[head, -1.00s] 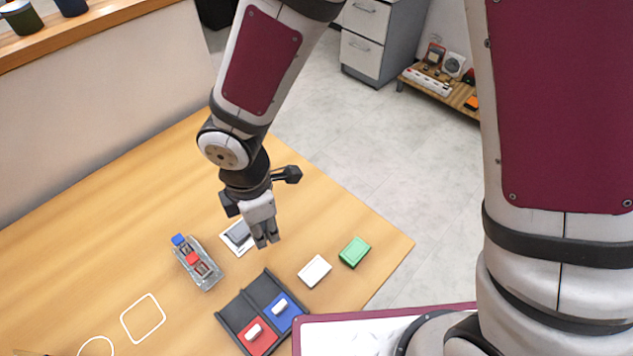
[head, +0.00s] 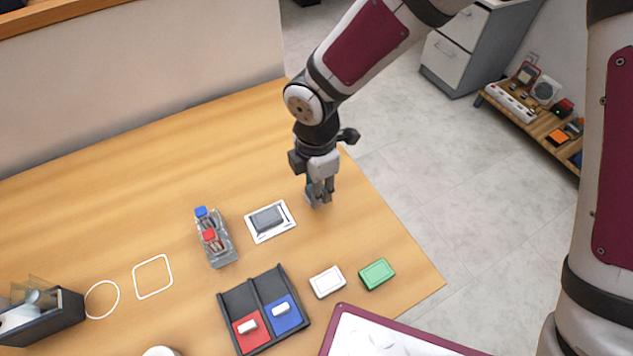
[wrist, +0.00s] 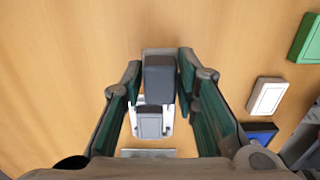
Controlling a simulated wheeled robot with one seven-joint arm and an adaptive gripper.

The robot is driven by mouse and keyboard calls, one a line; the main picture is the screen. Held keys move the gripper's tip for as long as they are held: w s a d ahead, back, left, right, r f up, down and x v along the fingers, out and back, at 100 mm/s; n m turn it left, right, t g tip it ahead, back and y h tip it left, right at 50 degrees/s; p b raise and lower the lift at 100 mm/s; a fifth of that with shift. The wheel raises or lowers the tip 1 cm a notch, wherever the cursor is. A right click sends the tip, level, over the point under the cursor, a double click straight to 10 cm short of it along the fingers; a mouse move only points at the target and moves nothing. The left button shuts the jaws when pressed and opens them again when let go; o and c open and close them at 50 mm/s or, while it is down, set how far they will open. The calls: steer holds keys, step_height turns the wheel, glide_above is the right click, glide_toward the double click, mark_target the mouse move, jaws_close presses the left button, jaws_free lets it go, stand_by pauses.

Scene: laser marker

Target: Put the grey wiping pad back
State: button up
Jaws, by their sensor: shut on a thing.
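My gripper (head: 319,198) is over the far right part of the table, to the right of a white-framed plate. In the wrist view, my gripper (wrist: 160,75) is shut on a dark grey block (wrist: 159,82) with a lighter grey end, which looks like the grey wiping pad. In the head view the fingers mostly hide it. The white-framed plate (head: 285,234) lies flat on the table with a grey slab (head: 267,219) on it. Both also show in the wrist view, the slab (wrist: 150,123) just below the held block. I cannot tell whether the held block touches the table.
A clear fixture (head: 219,249) with blue and red tops stands left of the plate. A black tray (head: 262,286) with red and blue bays, a white block (head: 327,282) and a green block (head: 377,274) lie nearer. White outlines (head: 153,277) mark the left. The far table is clear.

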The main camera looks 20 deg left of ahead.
steer(key=shift+w+a+f, duration=0.1)
steer(key=shift+w+a, duration=0.35)
steer(key=shift+w, duration=0.4)
steer(key=shift+w+a+f, duration=0.1)
steer(key=shift+w+f, duration=0.05)
steer(key=shift+w, duration=0.05)
step_height(320, 180, down, 3)
steer(key=shift+r+p, duration=0.2)
steer(key=shift+p, duration=0.2)
steer(key=shift+f, duration=0.3)
steer(key=shift+f, duration=0.15)
steer(key=o, duration=1.1)
step_height(320, 180, up, 12)
steer(key=shift+r, duration=0.15)
